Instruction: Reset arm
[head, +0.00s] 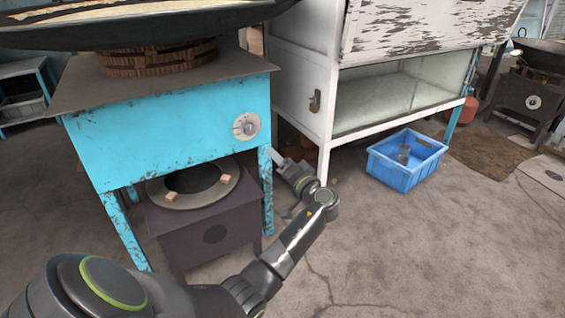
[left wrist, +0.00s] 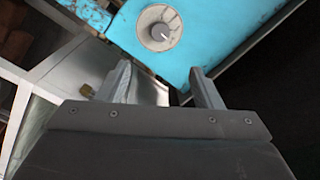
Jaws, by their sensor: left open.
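My left arm reaches in from the lower left in the head view. Its gripper (head: 274,156) points up and left, beside the right front leg of the turquoise stove stand (head: 160,135). In the left wrist view, the two fingers of the left gripper (left wrist: 164,88) are apart with nothing between them. The stove's round knob (head: 246,126) is a little above and left of the fingers; it also shows beyond the fingertips in the left wrist view (left wrist: 158,28). My right gripper is in neither view.
A large wok (head: 130,32) sits on the stove; a dark burner box (head: 205,238) stands beneath. A white glass-fronted cabinet (head: 303,85) is right of the stove. The lower-right floor is clear.

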